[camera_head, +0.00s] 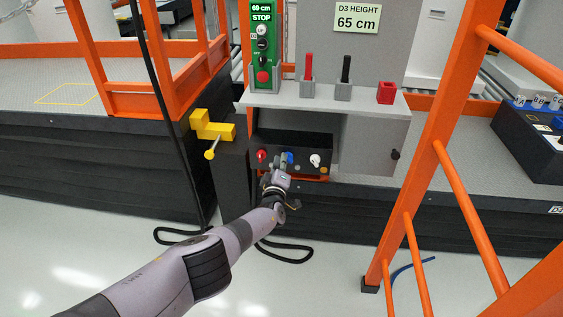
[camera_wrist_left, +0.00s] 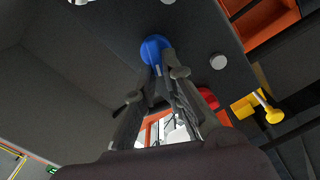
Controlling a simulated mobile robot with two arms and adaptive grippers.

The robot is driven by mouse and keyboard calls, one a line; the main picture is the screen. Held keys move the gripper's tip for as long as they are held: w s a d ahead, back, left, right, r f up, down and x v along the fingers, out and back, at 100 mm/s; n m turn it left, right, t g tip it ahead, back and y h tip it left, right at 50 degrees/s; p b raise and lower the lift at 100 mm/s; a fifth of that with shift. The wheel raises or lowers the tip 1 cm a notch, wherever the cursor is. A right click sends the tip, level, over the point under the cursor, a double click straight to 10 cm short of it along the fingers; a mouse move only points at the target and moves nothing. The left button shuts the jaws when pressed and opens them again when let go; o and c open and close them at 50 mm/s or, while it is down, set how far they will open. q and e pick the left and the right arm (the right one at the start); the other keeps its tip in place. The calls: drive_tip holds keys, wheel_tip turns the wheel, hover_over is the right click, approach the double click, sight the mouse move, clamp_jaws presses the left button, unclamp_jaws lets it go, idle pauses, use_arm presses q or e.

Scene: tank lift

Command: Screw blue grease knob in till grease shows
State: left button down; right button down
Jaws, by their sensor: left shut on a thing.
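The blue grease knob (camera_head: 290,156) is on the front of a black box (camera_head: 325,148), between a red knob (camera_head: 262,155) and a white knob (camera_head: 315,160). My left gripper (camera_head: 284,163) reaches it from below and in front. In the left wrist view the left gripper (camera_wrist_left: 158,68) is shut on the blue knob (camera_wrist_left: 154,48), with its fingertips at the knob's sides. A pale grey round disc (camera_wrist_left: 217,61) shows on the panel beside the blue knob. I cannot make out grease. My right gripper is not in view.
A grey shelf (camera_head: 220,98) with a cabinet (camera_head: 372,143) surrounds the box. A yellow bracket with a handle (camera_head: 212,128) sticks out at left. A black cable (camera_head: 165,100) hangs in front. An orange post (camera_head: 430,130) stands at right.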

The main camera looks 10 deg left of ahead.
use_arm(q)
drive_tip(key=shift+d+m, duration=0.1)
drive_tip(key=shift+m, duration=0.7)
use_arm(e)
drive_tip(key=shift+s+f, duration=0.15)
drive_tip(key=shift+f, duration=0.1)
use_arm(q)
drive_tip(key=shift+r+m, duration=0.15)
drive_tip(key=shift+m, duration=0.35)
drive_tip(key=m, duration=0.2)
drive_tip(key=shift+d+r+m, duration=0.1)
drive_tip(key=shift+d+m, duration=0.05)
drive_tip(key=shift+m, duration=0.65)
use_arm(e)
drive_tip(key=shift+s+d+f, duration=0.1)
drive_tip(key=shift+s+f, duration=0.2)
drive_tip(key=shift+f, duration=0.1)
use_arm(q)
drive_tip(key=shift+d, duration=0.1)
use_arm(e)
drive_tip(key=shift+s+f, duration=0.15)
use_arm(q)
drive_tip(key=c, duration=1.7)
unclamp_jaws()
drive_tip(key=shift+r, duration=0.1)
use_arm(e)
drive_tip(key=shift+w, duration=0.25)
use_arm(q)
drive_tip(key=shift+o, duration=0.5)
